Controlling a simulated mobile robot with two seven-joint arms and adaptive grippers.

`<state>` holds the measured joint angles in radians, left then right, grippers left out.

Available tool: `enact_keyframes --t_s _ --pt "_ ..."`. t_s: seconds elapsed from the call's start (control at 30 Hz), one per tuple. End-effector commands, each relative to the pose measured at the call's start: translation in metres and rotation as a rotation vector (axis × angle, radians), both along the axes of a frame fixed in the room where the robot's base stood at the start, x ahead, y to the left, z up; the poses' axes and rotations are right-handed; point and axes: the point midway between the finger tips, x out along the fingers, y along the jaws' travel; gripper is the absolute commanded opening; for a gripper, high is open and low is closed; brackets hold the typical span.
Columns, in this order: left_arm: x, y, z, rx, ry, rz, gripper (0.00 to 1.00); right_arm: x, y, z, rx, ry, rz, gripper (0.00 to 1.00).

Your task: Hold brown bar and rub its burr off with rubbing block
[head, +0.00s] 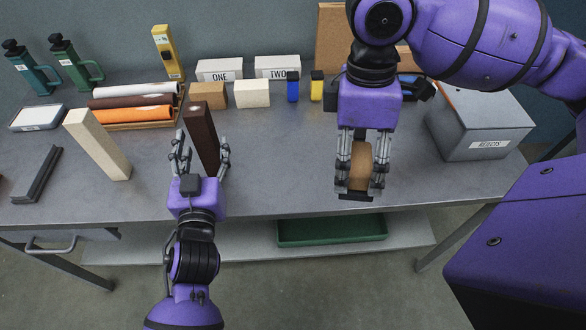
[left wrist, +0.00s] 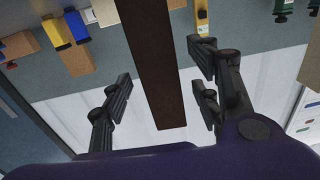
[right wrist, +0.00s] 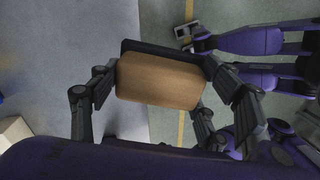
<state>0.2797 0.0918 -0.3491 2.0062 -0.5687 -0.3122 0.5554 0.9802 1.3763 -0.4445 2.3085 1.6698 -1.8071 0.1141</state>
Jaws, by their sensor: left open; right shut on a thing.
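The dark brown bar (head: 201,128) stands on end on the bench. My left gripper (head: 203,150) is open at its near side, with fingers to the left and right of it. In the left wrist view the brown bar (left wrist: 156,75) runs between the open fingers (left wrist: 160,98), with gaps on both sides. My right gripper (head: 360,170) is shut on the tan rubbing block (head: 361,160), held above the bench's front edge. The right wrist view shows the tan block (right wrist: 160,82) with a dark face along one side, between the fingers (right wrist: 155,88). I cannot make out a burr.
A cream bar (head: 97,145) stands left of the brown bar, with a dark channel piece (head: 37,174) further left. Rolls (head: 133,102), small blocks (head: 252,94) and boxes ONE and TWO line the back. The REJECTS box (head: 478,125) is at right. Bench between the grippers is clear.

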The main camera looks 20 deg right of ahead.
Motion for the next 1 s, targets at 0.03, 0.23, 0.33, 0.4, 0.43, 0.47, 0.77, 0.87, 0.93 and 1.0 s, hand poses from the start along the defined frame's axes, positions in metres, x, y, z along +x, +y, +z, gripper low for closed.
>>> enact_keyframes --t_s 0.03,0.23,0.33,0.4,0.43,0.47,0.77,0.87,0.93,1.0 --pt "0.009 -0.003 0.002 0.000 -0.003 0.000 0.56 0.001 0.000 0.003 0.000 -0.006 0.001 0.46" --pt "0.028 -0.008 0.001 0.000 -0.001 0.000 0.56 0.001 0.000 0.005 0.000 -0.007 0.001 0.46" --pt "0.032 -0.009 0.000 0.000 0.000 0.000 0.56 0.001 0.000 0.005 0.000 -0.008 0.001 0.46" --pt "0.033 -0.009 0.000 -0.001 0.000 0.000 0.56 0.001 0.000 0.005 0.000 -0.007 0.001 0.46" --pt "0.033 -0.009 0.000 -0.001 0.000 0.000 0.56 0.001 0.000 0.005 0.000 -0.007 0.001 0.46" --pt "0.033 -0.009 0.000 -0.001 0.000 0.000 0.56 0.001 0.000 0.005 0.000 -0.007 0.001 0.46" --pt "0.033 -0.009 0.000 -0.001 0.000 0.000 0.37 0.001 0.000 0.005 0.000 -0.007 0.001 0.46" --pt "0.033 -0.009 0.000 -0.001 0.000 0.000 0.23 0.001 0.000 0.005 0.000 -0.007 0.001 0.46" --pt "0.033 -0.009 0.000 -0.001 0.000 0.000 0.14 0.001 0.000 0.005 0.000 -0.007 0.001 0.46" --pt "0.032 -0.009 0.000 -0.001 0.000 0.000 0.05 0.001 0.000 0.005 0.000 -0.007 0.001 0.46"
